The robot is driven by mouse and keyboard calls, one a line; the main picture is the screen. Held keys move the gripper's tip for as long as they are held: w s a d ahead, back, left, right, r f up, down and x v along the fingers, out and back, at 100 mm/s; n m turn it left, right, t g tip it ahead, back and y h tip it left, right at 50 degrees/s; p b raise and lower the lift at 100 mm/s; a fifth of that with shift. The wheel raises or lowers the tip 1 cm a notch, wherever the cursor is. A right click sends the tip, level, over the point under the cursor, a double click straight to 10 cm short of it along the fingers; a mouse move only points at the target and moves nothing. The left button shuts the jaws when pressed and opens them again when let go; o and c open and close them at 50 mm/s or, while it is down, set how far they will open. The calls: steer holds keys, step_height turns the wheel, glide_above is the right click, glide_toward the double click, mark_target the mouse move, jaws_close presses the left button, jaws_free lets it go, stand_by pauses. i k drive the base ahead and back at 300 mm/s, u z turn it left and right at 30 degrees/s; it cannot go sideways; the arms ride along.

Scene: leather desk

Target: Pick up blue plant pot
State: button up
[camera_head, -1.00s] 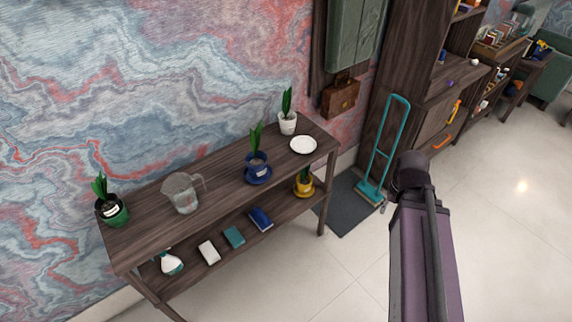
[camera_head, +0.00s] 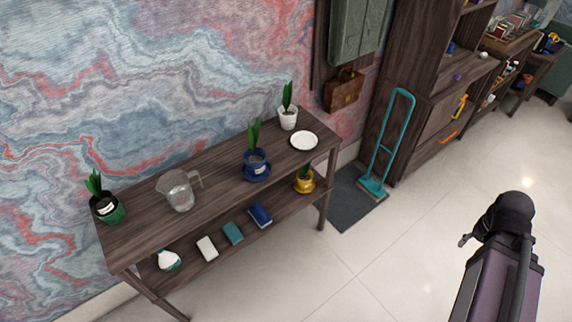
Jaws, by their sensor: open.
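The blue plant pot (camera_head: 256,164) stands upright on the top shelf of the wooden table, on a blue saucer, with a green leafy plant in it and a pale label on its front. My arm is at the lower right, over the floor and well apart from the pot. Only a small dark tip of my gripper (camera_head: 465,240) shows beside the arm's black joint; the rest is hidden. The gripper is open and does not touch the pot.
On the same table (camera_head: 215,171) stand a white pot (camera_head: 288,119), a white plate (camera_head: 303,141), a clear jug (camera_head: 179,190) and a green pot (camera_head: 107,208). A yellow pot (camera_head: 304,184) is on the lower shelf. Floor in front is clear.

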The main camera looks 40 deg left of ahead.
mark_target(255, 157)
steer(key=z, duration=0.35)
steer(key=k, duration=1.5)
steer(key=u, duration=1.2)
steer(key=i, duration=0.75)
steer(key=z, duration=0.1)
